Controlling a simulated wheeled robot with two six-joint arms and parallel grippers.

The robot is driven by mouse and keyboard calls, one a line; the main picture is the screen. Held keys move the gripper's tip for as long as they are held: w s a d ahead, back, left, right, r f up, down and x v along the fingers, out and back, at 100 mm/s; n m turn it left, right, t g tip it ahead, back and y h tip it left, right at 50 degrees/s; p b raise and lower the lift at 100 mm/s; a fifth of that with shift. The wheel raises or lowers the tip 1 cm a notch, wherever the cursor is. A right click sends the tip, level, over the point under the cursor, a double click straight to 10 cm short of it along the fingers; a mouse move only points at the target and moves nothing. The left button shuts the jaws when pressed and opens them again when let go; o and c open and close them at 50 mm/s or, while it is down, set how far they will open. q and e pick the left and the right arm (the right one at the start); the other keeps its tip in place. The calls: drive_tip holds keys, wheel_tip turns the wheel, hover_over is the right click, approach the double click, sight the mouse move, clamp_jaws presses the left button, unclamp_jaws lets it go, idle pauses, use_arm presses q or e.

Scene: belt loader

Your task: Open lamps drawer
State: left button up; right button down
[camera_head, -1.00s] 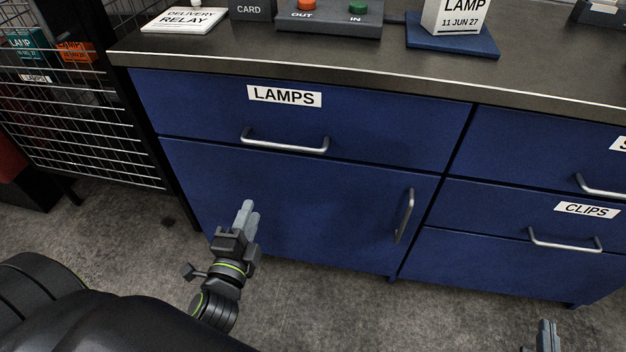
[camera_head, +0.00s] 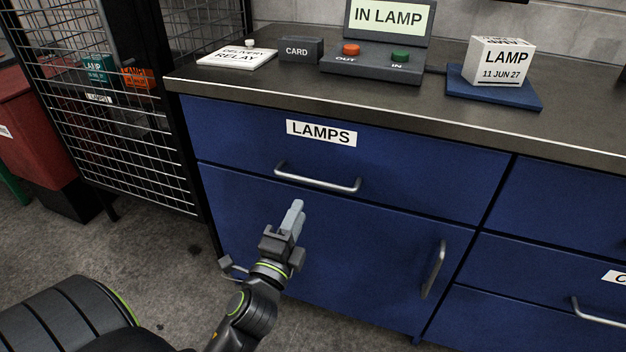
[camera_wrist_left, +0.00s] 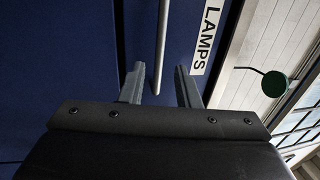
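The lamps drawer (camera_head: 400,158) is a blue drawer front under the counter, with a white LAMPS label (camera_head: 321,133) and a silver bar handle (camera_head: 318,180). It looks shut, flush with the cabinet. My left gripper (camera_head: 292,216) is just below the handle in the head view, in front of the lower door. In the left wrist view its two fingers (camera_wrist_left: 158,86) are apart, and the handle (camera_wrist_left: 161,45) runs up between their directions, with its end near the fingertips. No contact shows. The LAMPS label also shows in the left wrist view (camera_wrist_left: 206,41). My right gripper is out of view.
A lower door with a vertical handle (camera_head: 433,268) is below the drawer. More blue drawers (camera_head: 560,205) stand to the right. The countertop (camera_head: 300,98) holds a button box (camera_head: 372,66), a card holder and a lamp cube (camera_head: 502,62). A wire cage (camera_head: 120,120) stands at left.

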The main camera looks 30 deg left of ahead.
sight(313, 182)
use_arm(q)
drive_tip(key=shift+x, duration=4.85)
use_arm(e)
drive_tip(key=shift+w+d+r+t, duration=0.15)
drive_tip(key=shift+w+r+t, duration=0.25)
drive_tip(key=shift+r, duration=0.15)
use_arm(q)
clamp_jaws()
